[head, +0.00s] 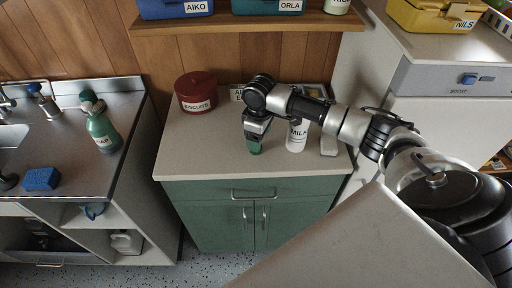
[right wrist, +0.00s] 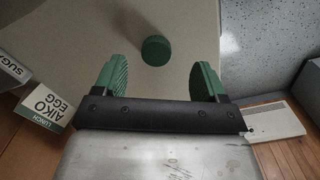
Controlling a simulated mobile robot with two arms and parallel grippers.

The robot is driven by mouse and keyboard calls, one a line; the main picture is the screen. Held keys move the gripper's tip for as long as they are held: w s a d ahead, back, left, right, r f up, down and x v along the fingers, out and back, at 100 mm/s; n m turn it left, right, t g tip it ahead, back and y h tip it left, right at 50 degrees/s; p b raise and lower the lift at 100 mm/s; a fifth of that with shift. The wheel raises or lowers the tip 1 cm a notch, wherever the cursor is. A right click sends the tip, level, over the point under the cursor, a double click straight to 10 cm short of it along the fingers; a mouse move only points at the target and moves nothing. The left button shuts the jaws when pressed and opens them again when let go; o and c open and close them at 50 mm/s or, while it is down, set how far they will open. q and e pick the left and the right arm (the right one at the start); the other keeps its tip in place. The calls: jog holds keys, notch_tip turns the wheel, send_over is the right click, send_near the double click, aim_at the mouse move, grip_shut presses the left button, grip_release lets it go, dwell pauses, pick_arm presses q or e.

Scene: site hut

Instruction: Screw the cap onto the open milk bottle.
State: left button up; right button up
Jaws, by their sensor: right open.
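The white milk bottle (head: 297,136) stands upright on the counter, to the right of my right gripper. My arm passes in front of its upper part, so its mouth is hidden. A round green cap (right wrist: 155,50) lies on the counter in the right wrist view. My right gripper (right wrist: 161,72) is open and empty, its green-padded fingers on either side of the cap's line and apart from it. In the head view the right gripper (head: 254,146) points down over the counter; the cap cannot be told apart from its green fingers there. My left gripper is not in view.
A red biscuit tin (head: 196,92) stands at the counter's back left. A lunch box labelled AIKO EGG (right wrist: 45,106) and a sugar box (right wrist: 12,72) are near the gripper. A sink unit with a green bottle (head: 102,130) stands left. The counter's front left (head: 190,155) is clear.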

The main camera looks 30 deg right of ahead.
jog(key=f, duration=0.1)
jog(key=f+p, duration=0.1)
jog(key=f, duration=0.1)
jog(key=w+f, duration=0.1)
jog(key=f, duration=0.1)
jog(key=shift+f, duration=0.1)
jog(key=shift+s, duration=0.1)
jog(key=c, duration=1)
